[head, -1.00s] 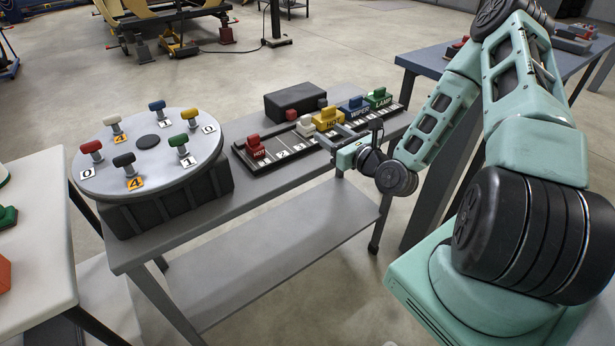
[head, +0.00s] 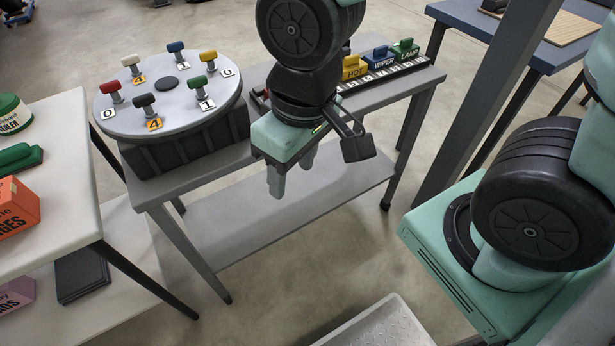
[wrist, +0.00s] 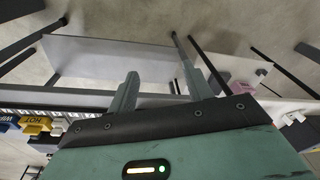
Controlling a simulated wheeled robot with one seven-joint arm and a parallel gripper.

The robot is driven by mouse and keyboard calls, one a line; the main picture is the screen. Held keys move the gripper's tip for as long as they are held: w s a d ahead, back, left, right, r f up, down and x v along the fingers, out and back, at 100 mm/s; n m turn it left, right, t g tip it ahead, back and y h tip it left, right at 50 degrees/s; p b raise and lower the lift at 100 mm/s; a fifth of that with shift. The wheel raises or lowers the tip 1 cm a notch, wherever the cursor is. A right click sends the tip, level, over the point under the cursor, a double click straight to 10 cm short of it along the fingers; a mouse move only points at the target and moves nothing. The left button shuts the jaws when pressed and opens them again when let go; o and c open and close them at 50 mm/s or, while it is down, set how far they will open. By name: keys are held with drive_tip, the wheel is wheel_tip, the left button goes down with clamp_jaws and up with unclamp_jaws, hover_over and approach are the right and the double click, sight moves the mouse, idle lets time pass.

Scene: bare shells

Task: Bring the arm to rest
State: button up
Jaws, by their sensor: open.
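My gripper (head: 290,175) hangs in front of the grey workbench (head: 330,150) in the head view, its fingers pointing down and apart. In the wrist view its two fingers (wrist: 155,97) are spread with nothing between them. It touches nothing that I can see. My arm is folded near my body, with its forearm upright in the middle of the head view. The arm hides part of the bench and its black strip.
A round turntable (head: 190,120) with several coloured knobs stands on the bench. A black strip (head: 405,68) holds coloured blocks, including yellow, blue and green. A white table (head: 75,190) is at left, a blue table (head: 500,45) at back right. Grey tray (head: 380,325) lies low in front.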

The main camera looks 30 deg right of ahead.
drive_tip(key=s+n, duration=0.1)
drive_tip(key=s+r+n, duration=0.1)
drive_tip(key=s, duration=0.2)
drive_tip(key=shift+s+a+r+n+g, duration=0.15)
drive_tip(key=shift+s+r+n+g, duration=0.1)
drive_tip(key=shift+r+n+g, duration=0.15)
wheel_tip(320, 180, up, 4)
drive_tip(key=p, duration=0.3)
drive_tip(key=shift+f+p, duration=0.1)
drive_tip(key=shift+p, duration=0.3)
